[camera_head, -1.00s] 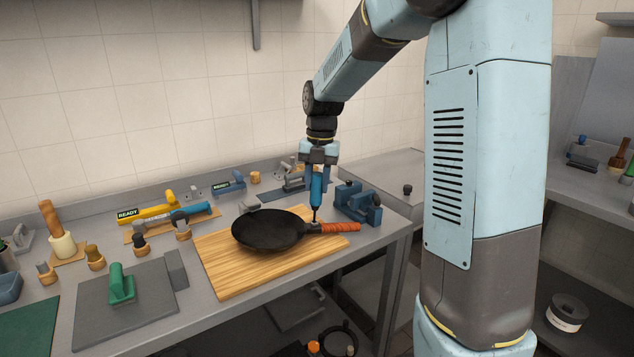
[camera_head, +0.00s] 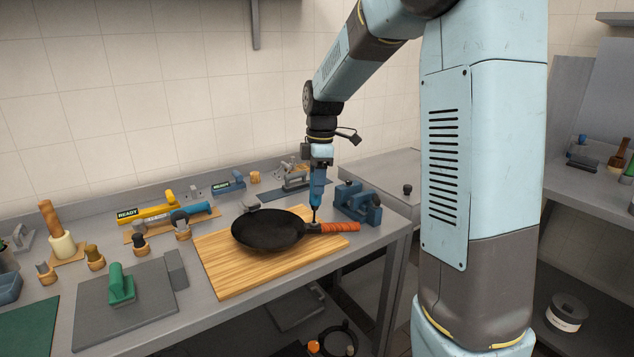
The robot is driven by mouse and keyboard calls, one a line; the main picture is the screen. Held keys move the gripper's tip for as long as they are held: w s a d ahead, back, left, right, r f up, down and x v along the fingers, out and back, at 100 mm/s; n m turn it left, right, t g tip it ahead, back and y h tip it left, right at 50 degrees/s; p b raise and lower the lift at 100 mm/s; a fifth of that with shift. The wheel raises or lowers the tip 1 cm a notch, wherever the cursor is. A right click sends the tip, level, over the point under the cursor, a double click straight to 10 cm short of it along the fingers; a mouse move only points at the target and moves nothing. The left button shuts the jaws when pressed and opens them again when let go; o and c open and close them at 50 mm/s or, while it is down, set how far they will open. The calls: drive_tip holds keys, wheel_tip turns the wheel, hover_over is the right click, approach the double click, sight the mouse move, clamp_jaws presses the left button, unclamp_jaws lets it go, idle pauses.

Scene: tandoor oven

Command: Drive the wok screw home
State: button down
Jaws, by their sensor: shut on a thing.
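A black wok (camera_head: 268,231) with an orange-wrapped handle (camera_head: 340,227) lies on a wooden board (camera_head: 228,268). My gripper (camera_head: 320,166) points straight down above the handle joint and is shut on a blue screwdriver (camera_head: 317,188). The screwdriver stands upright, and its dark tip meets the joint between pan and handle. The screw itself is too small to make out under the tip.
A blue clamp-like fixture (camera_head: 357,203) stands close to the right of the screwdriver. A yellow tool marked READY (camera_head: 150,211), several small brushes and a green-handled block (camera_head: 121,284) lie on the left. The counter's front edge is just beyond the board.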

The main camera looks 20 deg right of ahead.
drive_tip(key=m, duration=0.6)
drive_tip(key=shift+r, duration=0.85)
drive_tip(key=shift+w+d+r, duration=0.1)
drive_tip(key=shift+d+r, duration=0.05)
drive_tip(key=shift+r, duration=1.5)
drive_tip(key=shift+d+r, duration=0.15)
drive_tip(key=shift+r, duration=1.5)
drive_tip(key=shift+w+d+r, duration=0.1)
drive_tip(key=shift+d+r, duration=0.05)
drive_tip(key=shift+r, duration=1.5)
wheel_tip(320, 180, up, 10)
drive_tip(key=shift+d, duration=0.4)
drive_tip(key=shift+w, duration=0.1)
